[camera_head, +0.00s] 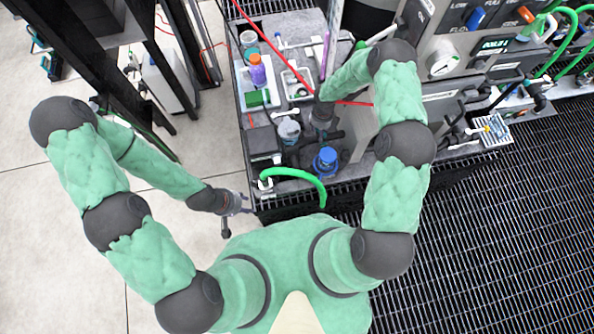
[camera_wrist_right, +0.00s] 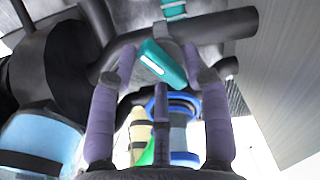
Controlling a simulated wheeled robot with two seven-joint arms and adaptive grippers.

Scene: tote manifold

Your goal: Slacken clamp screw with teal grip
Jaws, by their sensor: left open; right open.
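The teal grip (camera_wrist_right: 162,63) of the clamp screw shows in the right wrist view, tilted, in front of a dark pipe (camera_wrist_right: 230,25). A second teal piece (camera_wrist_right: 174,9) is at the top edge of that view. My right gripper (camera_wrist_right: 160,75) is open, its purple fingers spread on either side of the teal grip and one below; I cannot tell if any touches it. In the head view my right gripper (camera_head: 322,118) is over dark piping, and the teal grip cannot be made out there. My left gripper (camera_head: 240,204) is open and empty, left of the bench.
A blue-capped fitting (camera_head: 326,160) and a green hose (camera_head: 295,173) are at the bench front. A purple bottle with an orange cap (camera_head: 257,70) and a white tray (camera_head: 297,84) lie behind. A control panel (camera_head: 470,45) stands right.

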